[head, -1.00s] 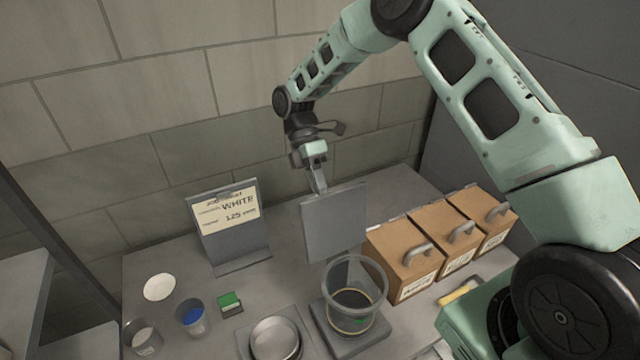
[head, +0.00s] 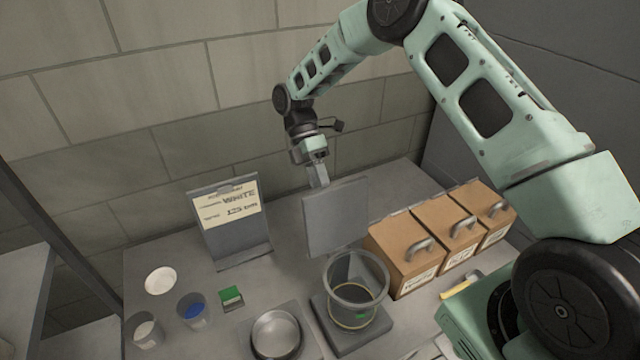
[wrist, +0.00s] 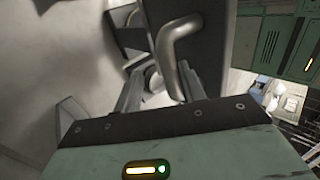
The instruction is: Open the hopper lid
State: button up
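Three brown hoppers (head: 414,275) with grey handles and labels stand in a row at the right of the table; their tops look shut. A square grey panel (head: 335,217) stands upright just left of them, behind a glass jar; whether it is a lid I cannot tell. My gripper (head: 318,178) is at the panel's top edge, pointing down. In the wrist view, my gripper's fingers (wrist: 160,90) are apart. A curved grey handle (wrist: 172,45) on a dark panel reaches down by the right finger. Whether it touches the finger is unclear.
The glass jar (head: 357,292) sits on a grey base in front of the panel. A metal bowl (head: 276,333), a blue-filled cup (head: 193,311), a white dish (head: 160,281) and a sign reading WHITE (head: 229,215) stand to the left. A wall is close behind.

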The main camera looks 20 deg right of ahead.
jog(key=shift+r, duration=0.15)
jog(key=p+v, duration=0.5)
jog(key=v, duration=1.2)
jog(key=shift+r, duration=0.2)
jog(key=shift+a, duration=0.1)
jog(key=shift+f, duration=0.1)
